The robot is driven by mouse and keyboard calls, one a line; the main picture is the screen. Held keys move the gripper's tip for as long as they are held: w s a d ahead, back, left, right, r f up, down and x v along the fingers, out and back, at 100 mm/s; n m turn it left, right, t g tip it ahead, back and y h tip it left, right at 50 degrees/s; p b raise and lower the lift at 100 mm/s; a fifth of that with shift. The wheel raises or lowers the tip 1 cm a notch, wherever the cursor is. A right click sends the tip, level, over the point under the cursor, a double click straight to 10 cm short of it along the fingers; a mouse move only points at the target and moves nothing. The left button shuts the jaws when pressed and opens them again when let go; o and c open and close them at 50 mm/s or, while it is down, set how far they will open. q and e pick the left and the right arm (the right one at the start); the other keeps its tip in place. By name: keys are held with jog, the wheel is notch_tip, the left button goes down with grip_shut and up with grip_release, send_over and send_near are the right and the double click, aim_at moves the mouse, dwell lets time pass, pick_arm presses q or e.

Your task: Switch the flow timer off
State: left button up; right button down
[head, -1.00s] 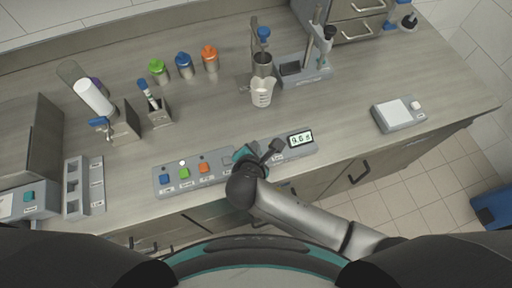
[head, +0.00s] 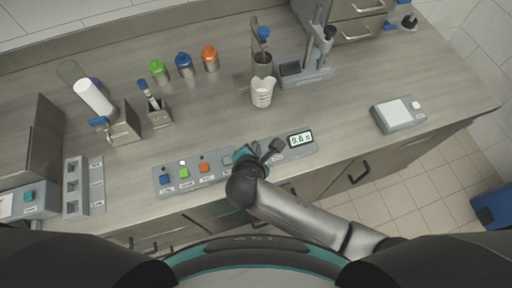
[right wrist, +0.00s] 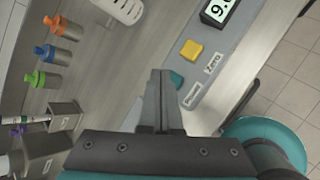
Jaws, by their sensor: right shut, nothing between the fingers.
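The flow timer shows as a grey box with a lit display (head: 300,138) reading about 9.6 s, at the right end of the panel row near the counter's front edge. In the right wrist view its display (right wrist: 218,10), a yellow button (right wrist: 191,49) labelled Zero and a teal button (right wrist: 177,80) with a second label show. My right gripper (right wrist: 160,74) is shut and empty. Its fingertips are over or beside the teal button and partly cover it; contact cannot be told. In the head view the right gripper (head: 270,149) hides the timer's buttons. My left gripper is not in view.
A button panel (head: 190,182) with blue, green, orange and grey buttons lies left of the gripper. A white measuring cup (head: 261,93) stands behind, under a dispenser. Several capped bottles (head: 184,66) stand at the back. A scale (head: 398,113) is at right, with clear counter between.

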jog(key=shift+f, duration=0.1)
dwell(0.3)
jog(key=shift+f, duration=0.6)
dwell(0.4)
jog(key=shift+r, duration=0.1)
jog(key=shift+r+p, duration=0.55)
jog(key=shift+p, duration=0.3)
notch_tip(320, 180, up, 6)
jog(key=p, duration=0.6)
jog(key=shift+p, duration=0.35)
